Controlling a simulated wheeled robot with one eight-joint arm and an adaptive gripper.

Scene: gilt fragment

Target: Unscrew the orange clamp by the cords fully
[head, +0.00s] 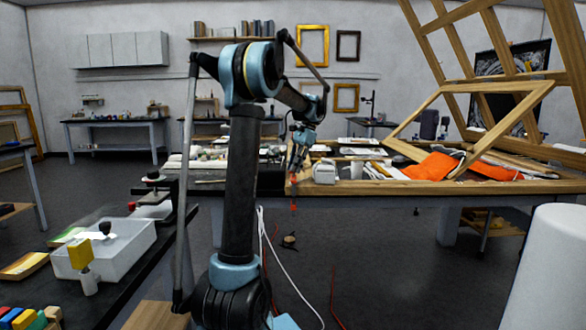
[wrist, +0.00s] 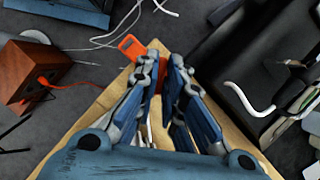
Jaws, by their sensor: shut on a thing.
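The orange clamp sits at the corner of the wooden worktop, with one orange part (wrist: 130,46) sticking out past the edge beside the white cords (wrist: 115,28). Another orange-red part shows between my fingers in the wrist view. My gripper (wrist: 165,66) points down at this corner, its fingers closed on the clamp; the exact contact is partly hidden by the fingers. In the head view, my gripper (head: 294,170) is at the left end of the worktop, and small orange clamp parts (head: 293,207) show just below it.
The long worktop (head: 370,187) carries a white device (head: 324,171), orange cloth (head: 432,166) and leaning wooden frames (head: 470,125). White and red cords hang to the floor. A dark table with a white tray (head: 115,250) stands at left. A white cylinder (head: 550,270) is near right.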

